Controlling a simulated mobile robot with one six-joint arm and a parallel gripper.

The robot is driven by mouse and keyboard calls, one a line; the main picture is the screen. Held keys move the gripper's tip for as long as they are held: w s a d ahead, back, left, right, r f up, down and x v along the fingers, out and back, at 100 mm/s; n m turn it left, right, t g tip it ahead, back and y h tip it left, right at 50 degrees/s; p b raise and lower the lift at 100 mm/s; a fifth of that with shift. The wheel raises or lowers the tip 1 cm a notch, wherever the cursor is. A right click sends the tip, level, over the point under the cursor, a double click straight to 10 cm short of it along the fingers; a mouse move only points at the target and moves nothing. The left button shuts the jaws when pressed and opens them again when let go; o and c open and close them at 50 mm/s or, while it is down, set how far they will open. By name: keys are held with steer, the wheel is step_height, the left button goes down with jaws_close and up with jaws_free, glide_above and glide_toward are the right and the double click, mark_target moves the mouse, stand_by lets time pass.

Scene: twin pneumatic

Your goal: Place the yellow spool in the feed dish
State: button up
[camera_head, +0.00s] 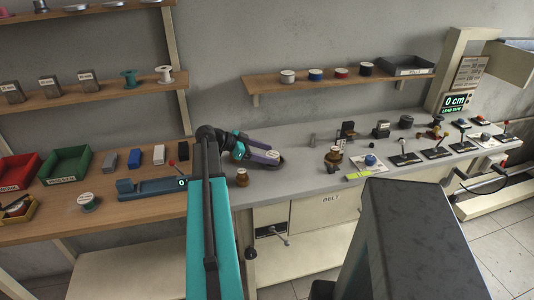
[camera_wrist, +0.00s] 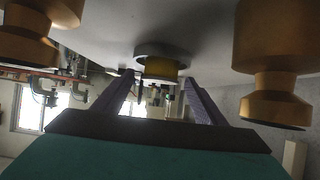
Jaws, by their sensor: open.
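My gripper (camera_head: 268,157) is low over the grey bench in the head view, its purple fingers apart. In the wrist view my gripper (camera_wrist: 157,78) is open, one finger on each side of the yellow spool (camera_wrist: 162,68). The wrist picture is upside down, with the bench at the top. The spool's yellow band shows between a pale end face and a wider grey round rim (camera_wrist: 147,50) against the bench. I cannot tell whether that rim is the feed dish or the spool's own flange. In the head view a pale labelled top (camera_head: 272,154) shows between the fingers.
Brass-coloured knobbed pieces stand on both sides of the gripper, one at the left (camera_head: 242,177) and one at the right (camera_head: 333,158). Switch panels (camera_head: 403,158) fill the bench to the right. A shelf (camera_head: 330,84) with several spools hangs behind. A blue fixture (camera_head: 150,188) lies left.

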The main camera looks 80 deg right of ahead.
steer(key=b+v, duration=0.3)
steer(key=v, duration=0.8)
steer(key=shift+w, duration=0.4)
steer(key=shift+a+r, duration=0.1)
steer(key=shift+r, duration=0.05)
